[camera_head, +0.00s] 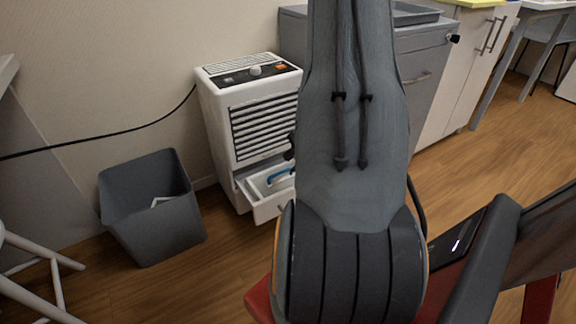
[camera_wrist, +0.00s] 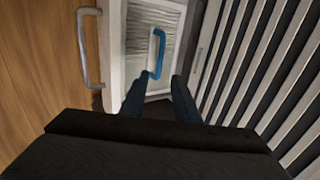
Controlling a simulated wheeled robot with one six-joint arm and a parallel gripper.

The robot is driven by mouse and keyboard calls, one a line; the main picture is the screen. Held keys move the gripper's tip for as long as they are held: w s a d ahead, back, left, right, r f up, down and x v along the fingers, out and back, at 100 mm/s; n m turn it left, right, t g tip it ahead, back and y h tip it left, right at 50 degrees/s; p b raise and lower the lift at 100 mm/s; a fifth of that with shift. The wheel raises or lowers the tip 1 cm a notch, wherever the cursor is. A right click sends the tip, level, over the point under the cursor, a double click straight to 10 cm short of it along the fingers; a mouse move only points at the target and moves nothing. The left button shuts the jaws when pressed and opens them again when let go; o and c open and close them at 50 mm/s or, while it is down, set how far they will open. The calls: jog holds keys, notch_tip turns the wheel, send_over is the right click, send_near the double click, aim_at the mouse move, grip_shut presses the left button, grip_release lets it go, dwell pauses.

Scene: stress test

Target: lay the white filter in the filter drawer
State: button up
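The filter drawer (camera_head: 267,209) stands pulled out at the bottom of the white appliance in the head view. In the wrist view its wall (camera_wrist: 117,50) runs beside a pale grey-white filter (camera_wrist: 140,38) with a blue handle (camera_wrist: 157,52). The filter appears to lie in the drawer; whether it is fully flat I cannot tell. In the head view the blue handle (camera_head: 281,174) shows over the drawer. My gripper (camera_wrist: 158,82) is open, its two dark fingers apart, with the blue handle just beyond and between the tips. My arm hides part of the drawer in the head view.
The white appliance (camera_head: 224,115) has slatted vents above the drawer. A grey bin (camera_head: 150,225) holding something white stands to its left. A grey cabinet (camera_head: 425,75) is behind my arm. A black cable runs along the wall. Wooden floor is open in front.

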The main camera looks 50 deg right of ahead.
jog(key=v, duration=0.4)
jog(key=shift+p, duration=0.35)
